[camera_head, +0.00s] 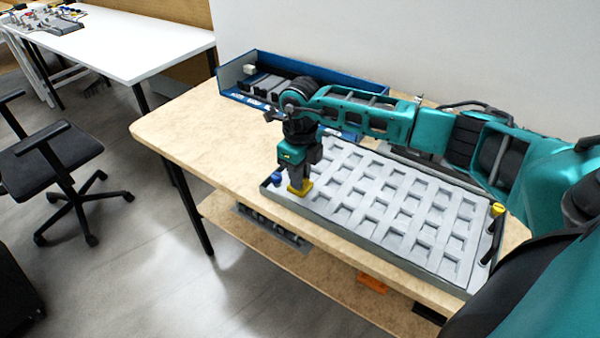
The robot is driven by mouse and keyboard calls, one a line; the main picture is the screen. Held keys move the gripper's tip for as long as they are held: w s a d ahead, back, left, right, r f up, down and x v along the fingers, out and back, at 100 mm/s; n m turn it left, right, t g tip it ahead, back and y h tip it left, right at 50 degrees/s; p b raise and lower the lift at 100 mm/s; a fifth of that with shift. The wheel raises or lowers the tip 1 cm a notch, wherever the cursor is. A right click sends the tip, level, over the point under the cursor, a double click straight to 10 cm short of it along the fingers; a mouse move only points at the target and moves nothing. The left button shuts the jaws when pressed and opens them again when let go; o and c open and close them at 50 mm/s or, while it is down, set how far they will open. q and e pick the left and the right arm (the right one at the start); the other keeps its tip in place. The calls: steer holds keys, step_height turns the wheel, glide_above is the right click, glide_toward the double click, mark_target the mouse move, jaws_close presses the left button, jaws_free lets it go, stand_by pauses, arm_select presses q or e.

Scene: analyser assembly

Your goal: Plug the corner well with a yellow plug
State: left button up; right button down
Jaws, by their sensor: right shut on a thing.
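The grey tray (412,251) lies on the wooden table and has rows of square wells. My right gripper (300,180) reaches in from the right and points down over the tray's left end, near its front-left corner. It is shut on a yellow plug (299,190). The plug is at or just above a well near that corner; I cannot tell if it is seated. A small blue piece (277,178) is at the tray's left corner, just left of the plug. Another yellow piece (497,209) is at the tray's right end. My left gripper is not in view.
A blue bin (236,73) with grey and dark parts stands at the table's back, partly hidden by my right arm. The table's left part (190,125) is clear. A lower shelf (225,216) holds parts. A black chair (60,160) and a white table (120,45) stand left.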

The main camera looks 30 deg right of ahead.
steer(key=c, duration=0.9)
jaws_free()
steer(key=shift+c, duration=0.2)
steer(key=shift+c, duration=0.5)
steer(key=shift+c, duration=1.3)
steer(key=shift+r+p, duration=0.5)
steer(key=shift+r, duration=0.25)
steer(key=shift+r+p, duration=1)
steer(key=shift+r, duration=0.3)
